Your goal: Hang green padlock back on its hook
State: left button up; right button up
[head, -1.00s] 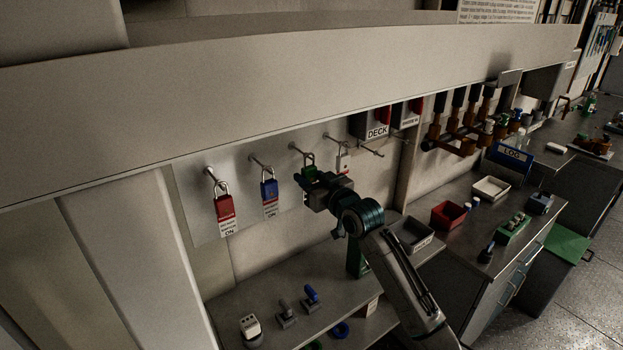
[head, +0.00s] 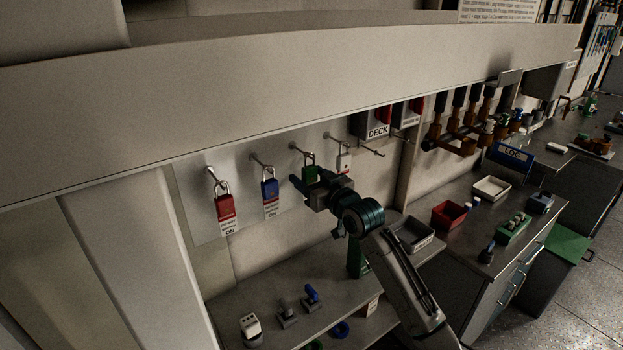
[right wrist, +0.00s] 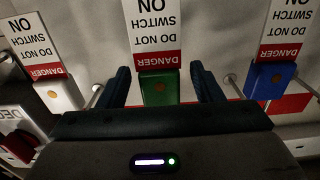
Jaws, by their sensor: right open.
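The green padlock (head: 310,172) hangs at the third hook (head: 297,147) from the left on the wall board, its shackle at the hook's outer end. In the right wrist view the green padlock (right wrist: 159,88) sits between my right gripper's two fingers, with a red and white danger tag (right wrist: 155,35) on it. My right gripper (head: 308,184) is open, with a visible gap on each side of the padlock in the wrist view (right wrist: 163,82). The gripper hides the padlock's lower part and tag in the head view. My left gripper is out of view.
A red padlock (head: 224,204) and a blue padlock (head: 269,190) hang to the left, a white padlock (head: 344,161) to the right. A bare hook (head: 371,151) is further right. Below is a shelf (head: 262,300) with small items. A wide beam (head: 300,75) runs above.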

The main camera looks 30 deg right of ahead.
jog(key=shift+s+d+f+b, duration=0.15)
jog(key=shift+s+b, duration=0.15)
jog(key=shift+s, duration=0.25)
jog(key=s+d+b, duration=0.1)
jog(key=s+b, duration=0.2)
jog(key=s, duration=0.6)
jog(key=shift+s, duration=0.3)
